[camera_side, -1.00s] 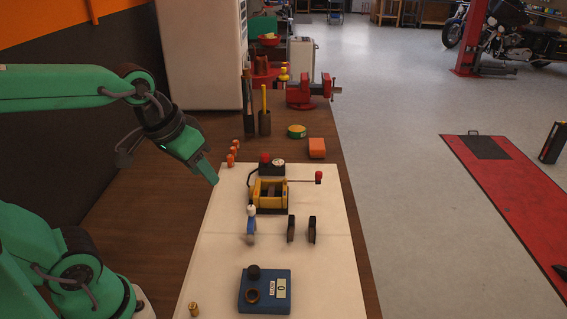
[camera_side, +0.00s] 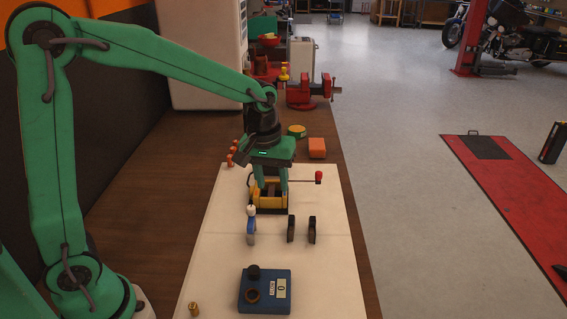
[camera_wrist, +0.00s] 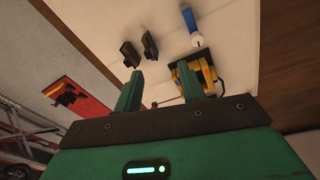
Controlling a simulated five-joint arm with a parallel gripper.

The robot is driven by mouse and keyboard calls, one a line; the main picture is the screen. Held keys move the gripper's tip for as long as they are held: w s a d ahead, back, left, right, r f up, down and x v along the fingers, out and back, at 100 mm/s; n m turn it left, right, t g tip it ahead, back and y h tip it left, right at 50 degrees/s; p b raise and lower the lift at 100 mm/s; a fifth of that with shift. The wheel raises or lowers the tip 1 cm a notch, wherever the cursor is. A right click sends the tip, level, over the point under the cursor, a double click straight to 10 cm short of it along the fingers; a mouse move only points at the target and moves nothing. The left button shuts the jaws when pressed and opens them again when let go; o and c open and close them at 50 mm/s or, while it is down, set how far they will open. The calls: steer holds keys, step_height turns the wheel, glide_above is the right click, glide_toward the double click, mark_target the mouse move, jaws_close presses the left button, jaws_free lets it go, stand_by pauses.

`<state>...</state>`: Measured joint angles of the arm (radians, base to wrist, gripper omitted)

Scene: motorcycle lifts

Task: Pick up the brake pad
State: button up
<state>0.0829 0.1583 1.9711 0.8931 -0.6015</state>
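Two dark, thin upright pieces that look like brake pads stand side by side on the white mat (camera_side: 335,265), the left one (camera_side: 291,228) and the right one (camera_side: 312,230). In the wrist view the pads, one (camera_wrist: 129,54) and the other (camera_wrist: 150,45), show beyond my left finger. My gripper (camera_side: 271,193) points down with fingers apart and nothing between them. In the side view it overlaps the yellow device (camera_side: 268,209), behind the pads. In the wrist view (camera_wrist: 161,72) the device shows beyond the right finger. Height above the mat is unclear.
A blue gauge box (camera_side: 265,291) and a small brass piece (camera_side: 194,310) lie in front. A red-knobbed lever (camera_side: 318,177) sticks out right of the device. The mat's right front is bare.

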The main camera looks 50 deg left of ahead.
steer(key=n+g, duration=0.1)
steer(key=n, duration=0.1)
glide_above(292, 216)
step_height(292, 216, down, 8)
steer(key=shift+s+a+r, duration=0.1)
steer(key=shift+s+r, duration=0.05)
steer(key=shift+r, duration=0.1)
steer(key=shift+f, duration=1.3)
steer(key=shift+f, duration=2.65)
jaws_close()
